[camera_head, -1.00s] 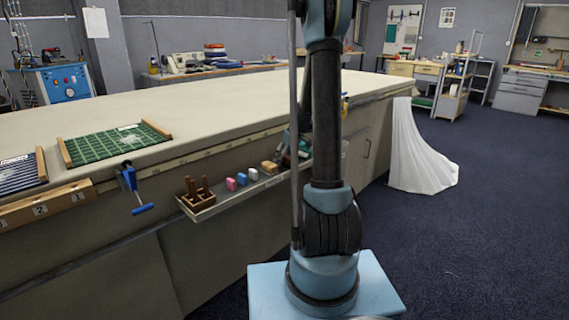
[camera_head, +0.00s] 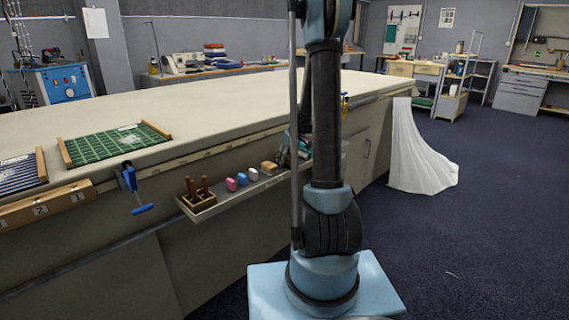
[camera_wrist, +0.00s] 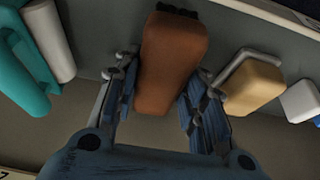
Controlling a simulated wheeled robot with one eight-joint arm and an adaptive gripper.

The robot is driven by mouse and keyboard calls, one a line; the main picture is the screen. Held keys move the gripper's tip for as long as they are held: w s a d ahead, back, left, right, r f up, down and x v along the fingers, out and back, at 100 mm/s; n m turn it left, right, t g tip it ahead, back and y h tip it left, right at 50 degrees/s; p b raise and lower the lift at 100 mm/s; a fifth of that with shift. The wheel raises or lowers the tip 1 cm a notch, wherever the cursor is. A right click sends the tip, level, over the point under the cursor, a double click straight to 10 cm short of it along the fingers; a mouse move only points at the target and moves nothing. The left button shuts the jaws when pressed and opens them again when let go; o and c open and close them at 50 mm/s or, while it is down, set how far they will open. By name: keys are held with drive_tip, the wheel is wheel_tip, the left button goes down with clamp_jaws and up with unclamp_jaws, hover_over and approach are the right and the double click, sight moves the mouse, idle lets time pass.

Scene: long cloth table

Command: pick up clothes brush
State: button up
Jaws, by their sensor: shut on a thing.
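The clothes brush (camera_wrist: 172,50) shows in the wrist view as a brown, rounded block with dark bristles at its far end. My gripper (camera_wrist: 160,100) has its two blue-grey fingers on either side of the brush and is shut on it. The brush is close to the grey tray surface; I cannot tell whether it still touches it. In the head view my arm column hides the brush and most of my gripper.
The narrow tray (camera_head: 226,198) on the table's side holds a wooden peg stand (camera_head: 198,200), small pink, blue and white blocks, and a tan block (camera_wrist: 255,87) close right of my gripper in the wrist view. Teal handles (camera_wrist: 22,65) lie to its left. The cloth tabletop (camera_head: 230,105) is mostly clear.

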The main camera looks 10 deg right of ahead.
wheel_tip(320, 180, up, 11)
drive_tip(key=shift+f, duration=0.2)
idle(0.5)
